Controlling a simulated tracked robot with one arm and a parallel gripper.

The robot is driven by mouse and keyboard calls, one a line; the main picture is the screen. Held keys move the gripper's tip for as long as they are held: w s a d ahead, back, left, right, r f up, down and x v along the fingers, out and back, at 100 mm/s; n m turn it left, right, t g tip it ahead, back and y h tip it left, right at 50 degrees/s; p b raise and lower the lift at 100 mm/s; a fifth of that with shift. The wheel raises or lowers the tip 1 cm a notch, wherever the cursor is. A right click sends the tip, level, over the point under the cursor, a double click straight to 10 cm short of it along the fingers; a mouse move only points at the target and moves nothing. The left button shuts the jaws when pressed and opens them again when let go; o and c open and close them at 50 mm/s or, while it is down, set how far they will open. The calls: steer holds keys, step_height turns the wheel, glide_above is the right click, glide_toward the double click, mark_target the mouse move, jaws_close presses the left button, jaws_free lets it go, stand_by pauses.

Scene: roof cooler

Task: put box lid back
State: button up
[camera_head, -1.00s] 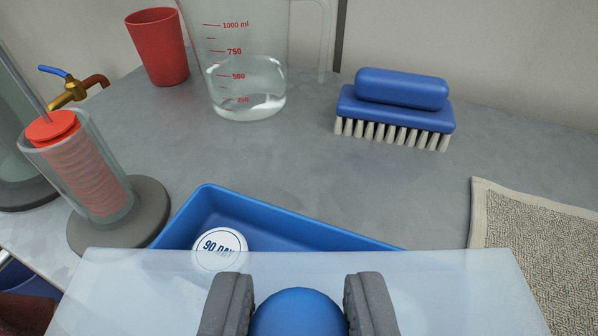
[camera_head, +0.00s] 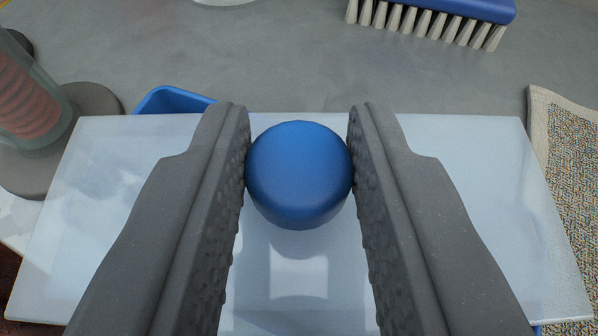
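The box lid (camera_head: 420,140) is a pale, translucent flat panel with a round blue knob (camera_head: 299,175) in its middle. My gripper (camera_head: 299,125) has one dark finger on each side of the knob, and both pads appear to touch it. The lid lies over most of the blue box (camera_head: 172,100). A corner of the box's rim shows past the lid's far left edge, and a sliver of blue shows at the bottom right. The box's inside is hidden. I cannot tell whether the lid rests on the rim or hangs above it.
A blue brush (camera_head: 440,20) with pale bristles lies beyond the lid. A woven mat (camera_head: 565,150) is close to the lid's right edge. A glass cylinder with a red coil (camera_head: 25,100) stands on a grey base at the left. The grey counter (camera_head: 250,60) between is clear.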

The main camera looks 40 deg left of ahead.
steer(key=o, duration=0.4)
steer(key=shift+c, duration=0.2)
steer(key=shift+s, duration=0.1)
steer(key=p+v, duration=0.2)
steer(key=v, duration=1)
steer(key=shift+d, duration=0.1)
steer(key=w+d+r+m+t+h, duration=0.2)
steer(key=w+d+r, duration=0.1)
steer(key=d+r, duration=0.5)
steer(key=w+d+r+m+t+h, duration=0.1)
steer(key=w+d+r+h, duration=0.15)
steer(key=d+r, duration=0.6)
steer(key=s+d+r+m+h, duration=0.1)
steer(key=s+d+r, duration=0.2)
steer(key=r, duration=0.4)
steer(key=s+d+r+m+t+h, duration=0.1)
steer(key=s+d+r, duration=0.2)
steer(key=d+r, duration=0.3)
steer(key=s+d+r+m+h, duration=0.1)
steer(key=s+d+r, duration=0.3)
steer(key=r, duration=0.5)
steer(key=shift+d+r+m+t, duration=0.3)
steer(key=shift+d+r+m, duration=0.1)
steer(key=shift+d+m, duration=0.3)
